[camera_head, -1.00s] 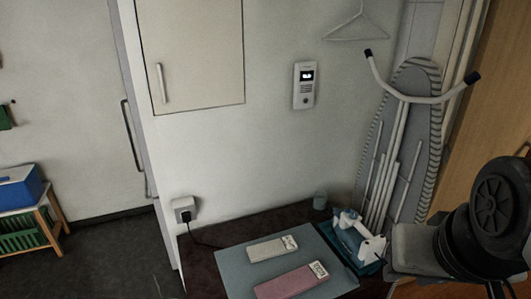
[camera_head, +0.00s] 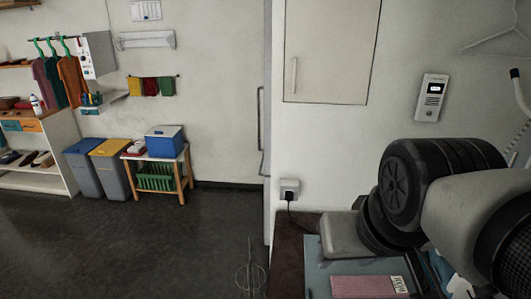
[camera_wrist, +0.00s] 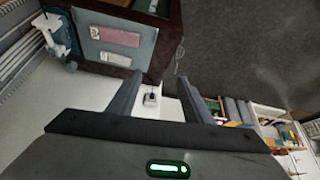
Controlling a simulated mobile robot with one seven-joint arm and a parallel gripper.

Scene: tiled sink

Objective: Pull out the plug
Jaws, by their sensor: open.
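A black plug (camera_head: 289,196) sits in a white wall socket (camera_head: 290,184) low on the white wall, just above the table's back left corner. Its dark cord hangs down from it toward the table. In the wrist view the socket (camera_wrist: 152,92) shows small between the two fingers, with the dark plug (camera_wrist: 150,98) on it. My gripper (camera_wrist: 157,82) is open, with nothing between its fingers, and is some distance from the plug. In the head view my arm reaches in from the right, and my fingertips cannot be made out.
A dark table (camera_head: 287,255) carries a blue-grey mat (camera_head: 316,282) with a pink box (camera_head: 362,287) on it. An intercom (camera_head: 431,98) and a cabinet door (camera_head: 328,50) are on the wall above. Open floor (camera_head: 150,245) lies left, with thin cable loops near the table.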

